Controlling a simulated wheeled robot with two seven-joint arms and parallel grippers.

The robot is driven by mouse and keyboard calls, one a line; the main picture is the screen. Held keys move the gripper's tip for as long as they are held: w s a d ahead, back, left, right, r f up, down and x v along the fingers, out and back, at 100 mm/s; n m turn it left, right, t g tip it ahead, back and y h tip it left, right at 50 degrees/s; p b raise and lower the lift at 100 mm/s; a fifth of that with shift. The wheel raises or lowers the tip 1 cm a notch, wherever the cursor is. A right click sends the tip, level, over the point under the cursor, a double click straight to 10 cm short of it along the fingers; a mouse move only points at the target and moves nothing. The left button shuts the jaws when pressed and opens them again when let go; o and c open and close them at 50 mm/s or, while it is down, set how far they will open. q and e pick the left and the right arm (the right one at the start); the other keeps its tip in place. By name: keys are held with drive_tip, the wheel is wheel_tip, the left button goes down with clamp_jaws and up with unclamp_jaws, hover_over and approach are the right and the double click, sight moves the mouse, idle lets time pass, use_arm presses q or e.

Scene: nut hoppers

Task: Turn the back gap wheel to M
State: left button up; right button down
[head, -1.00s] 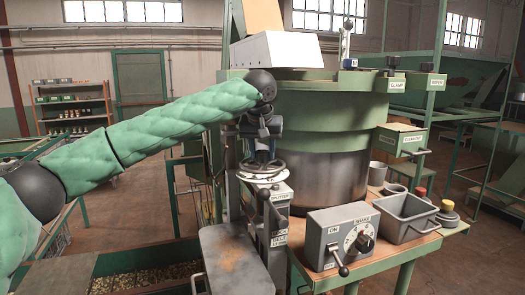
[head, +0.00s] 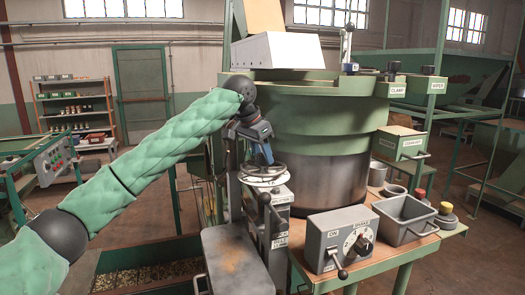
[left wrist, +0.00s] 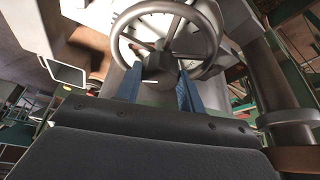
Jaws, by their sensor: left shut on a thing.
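A grey spoked hand wheel (head: 267,179) sits level over a white dial plate (head: 258,186), in front of the big green bowl. Marks on the dial are too small to read. My left gripper (head: 268,155) comes down onto the wheel at a tilt. In the left wrist view the wheel (left wrist: 211,28) fills the top middle, and the blue fingers of my left gripper (left wrist: 160,88) lie either side of its near part by the hub. The gripper is shut on the wheel. My right gripper is not in view.
The green bowl (head: 320,117) stands close behind the wheel. A lever (head: 264,199) stands just in front of it. A grey control box (head: 340,237) with a knob and an open grey bin (head: 405,218) are on the bench at right. A flat grey plate (head: 238,262) lies in front.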

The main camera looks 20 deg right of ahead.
sight(254, 167)
use_arm(q)
drive_tip(key=shift+m+g, duration=0.3)
drive_tip(key=shift+m, duration=0.5)
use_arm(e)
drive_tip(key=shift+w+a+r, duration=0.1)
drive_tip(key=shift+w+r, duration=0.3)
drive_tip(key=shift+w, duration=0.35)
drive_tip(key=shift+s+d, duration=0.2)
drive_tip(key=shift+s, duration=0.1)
use_arm(q)
drive_tip(key=o, duration=1)
drive_tip(key=shift+w, duration=0.1)
drive_tip(key=shift+c, duration=0.2)
drive_tip(key=shift+a+r, duration=0.2)
drive_tip(key=shift+r, duration=0.1)
drive_tip(key=shift+b+v, duration=0.85)
drive_tip(key=shift+v, duration=0.3)
drive_tip(key=b+v, duration=0.1)
drive_tip(key=v, duration=0.2)
drive_tip(key=shift+b+v, duration=0.45)
drive_tip(key=shift+v, duration=0.45)
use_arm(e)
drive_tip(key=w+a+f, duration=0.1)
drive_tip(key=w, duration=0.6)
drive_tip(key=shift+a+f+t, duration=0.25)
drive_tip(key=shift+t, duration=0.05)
